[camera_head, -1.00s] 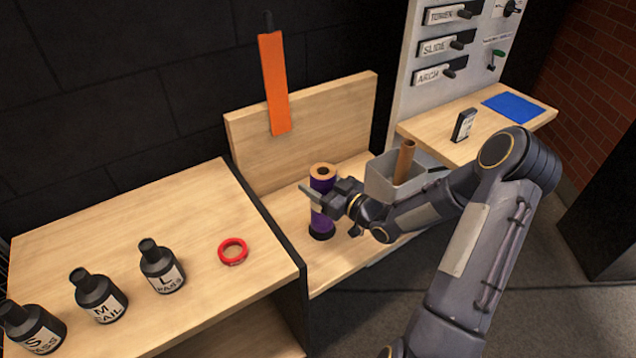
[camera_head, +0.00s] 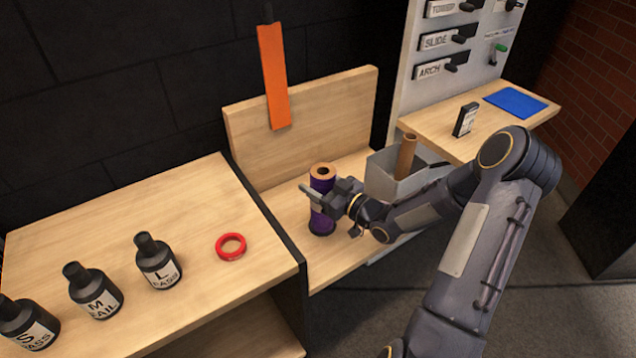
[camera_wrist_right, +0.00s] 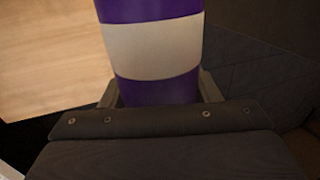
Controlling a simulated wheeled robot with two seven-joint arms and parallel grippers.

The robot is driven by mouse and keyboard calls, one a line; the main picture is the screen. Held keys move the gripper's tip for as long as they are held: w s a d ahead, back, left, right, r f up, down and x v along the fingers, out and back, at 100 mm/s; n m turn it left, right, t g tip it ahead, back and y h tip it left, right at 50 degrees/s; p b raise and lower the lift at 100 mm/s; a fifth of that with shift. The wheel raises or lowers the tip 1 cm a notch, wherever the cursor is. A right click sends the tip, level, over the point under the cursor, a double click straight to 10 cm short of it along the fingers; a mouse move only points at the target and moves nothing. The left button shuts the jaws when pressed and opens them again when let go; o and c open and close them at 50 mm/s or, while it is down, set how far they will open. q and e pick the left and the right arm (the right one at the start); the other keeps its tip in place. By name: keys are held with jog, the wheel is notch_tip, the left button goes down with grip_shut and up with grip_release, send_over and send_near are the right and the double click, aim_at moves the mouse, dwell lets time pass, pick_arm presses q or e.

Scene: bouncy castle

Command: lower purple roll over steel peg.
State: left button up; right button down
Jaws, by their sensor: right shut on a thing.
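The purple roll (camera_head: 321,222) stands upright on the low wooden shelf, with a brown cardboard core showing at its top. My right gripper (camera_head: 318,196) is shut around the roll's side at mid height. In the right wrist view the purple roll (camera_wrist_right: 152,48), with a broad pale band, sits between the two fingers. The steel peg is not visible, and I cannot tell from these views how far the roll is over it. My left gripper is not in view.
A grey bin (camera_head: 385,185) holding a brown tube (camera_head: 406,155) stands right of the roll, close to my right arm. A wooden back panel (camera_head: 345,110) with an orange strip (camera_head: 273,80) rises behind. Black bottles (camera_head: 95,290) and a red ring (camera_head: 231,246) are on the left table.

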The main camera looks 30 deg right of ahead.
jog(key=shift+r, duration=0.1)
jog(key=shift+c, duration=2.1)
grip_release()
jog(key=shift+s, duration=0.1)
jog(key=shift+s+d, duration=0.15)
jog(key=shift+s, duration=0.05)
jog(key=v, duration=0.7)
jog(key=shift+b, duration=0.45)
jog(key=shift+s, duration=0.2)
